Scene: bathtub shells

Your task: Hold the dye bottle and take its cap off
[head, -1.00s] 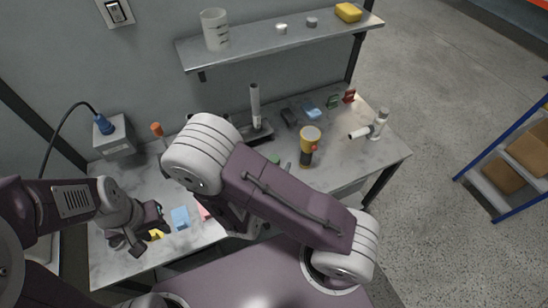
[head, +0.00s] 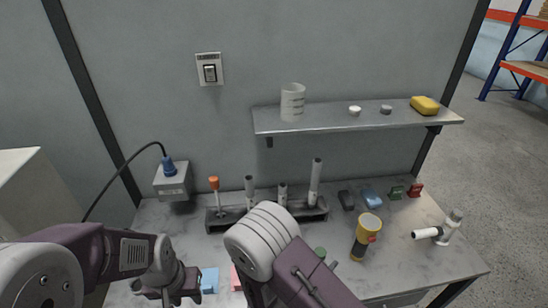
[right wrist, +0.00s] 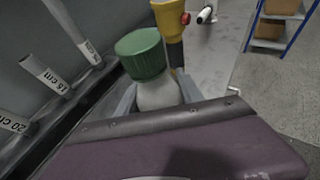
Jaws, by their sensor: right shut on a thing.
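The dye bottle (right wrist: 158,95) has a white body and a green cap (right wrist: 139,54), and the cap is on it. In the right wrist view the bottle stands between the two grey fingers of my right gripper (right wrist: 158,100), which is shut on its body below the cap. In the head view the green cap (head: 320,253) shows just past my right arm, which hides the bottle's body and most of that gripper. My left gripper (head: 182,288) is low at the left over the bench, apart from the bottle; its finger opening is not clear.
A rack (head: 226,218) with upright tubes stands behind the right arm. A yellow flashlight (head: 366,236) stands right of the bottle. A white fitting (head: 440,230) is at the bench's right. Blue (head: 209,280) and pink blocks lie near the left gripper. A shelf (head: 340,121) hangs above.

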